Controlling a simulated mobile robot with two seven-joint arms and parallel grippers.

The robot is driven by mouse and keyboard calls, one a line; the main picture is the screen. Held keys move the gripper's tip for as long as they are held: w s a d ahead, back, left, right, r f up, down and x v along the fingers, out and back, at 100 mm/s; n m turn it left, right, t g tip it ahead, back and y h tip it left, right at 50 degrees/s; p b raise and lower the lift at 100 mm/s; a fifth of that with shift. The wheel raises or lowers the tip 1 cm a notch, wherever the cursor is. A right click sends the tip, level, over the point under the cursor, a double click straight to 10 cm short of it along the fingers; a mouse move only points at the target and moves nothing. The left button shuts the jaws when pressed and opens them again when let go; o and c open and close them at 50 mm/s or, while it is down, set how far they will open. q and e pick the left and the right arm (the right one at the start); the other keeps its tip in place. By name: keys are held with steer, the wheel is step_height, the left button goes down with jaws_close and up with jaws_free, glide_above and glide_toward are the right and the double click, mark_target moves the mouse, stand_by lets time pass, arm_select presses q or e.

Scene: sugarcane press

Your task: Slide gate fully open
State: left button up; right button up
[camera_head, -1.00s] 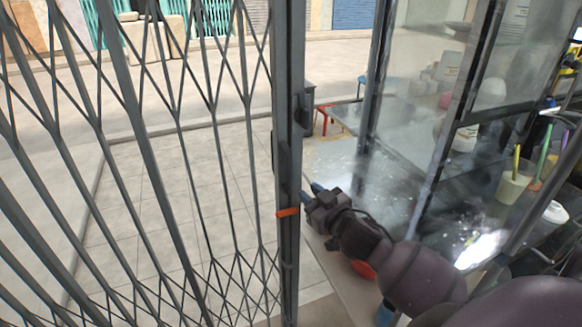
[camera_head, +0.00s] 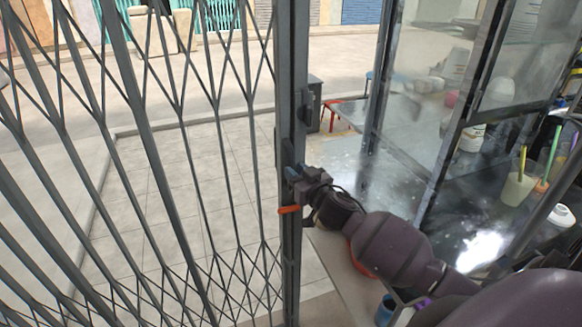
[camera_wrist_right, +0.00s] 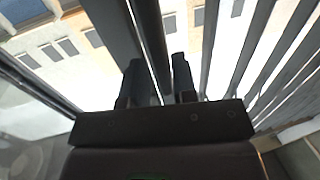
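The gate (camera_head: 150,180) is a grey folding lattice that fills the left half of the head view. Its upright end post (camera_head: 291,130) carries a dark latch plate and an orange handle or band (camera_head: 289,209). My right gripper (camera_head: 292,173) is at this post, just above the orange piece. In the right wrist view, the gripper (camera_wrist_right: 159,80) has its two dark fingers apart, with a grey upright bar (camera_wrist_right: 146,35) running between them. I cannot see clear contact on both sides. My left gripper is not in view.
A glass-sided stall with a shiny metal counter (camera_head: 400,145) stands to the right, close to my right arm. Cups (camera_head: 518,188) stand on it. A small red stool (camera_head: 334,112) is behind the post. Tiled floor beyond the gate is clear.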

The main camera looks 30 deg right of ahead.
steer(key=shift+w, duration=1.4)
jaws_close()
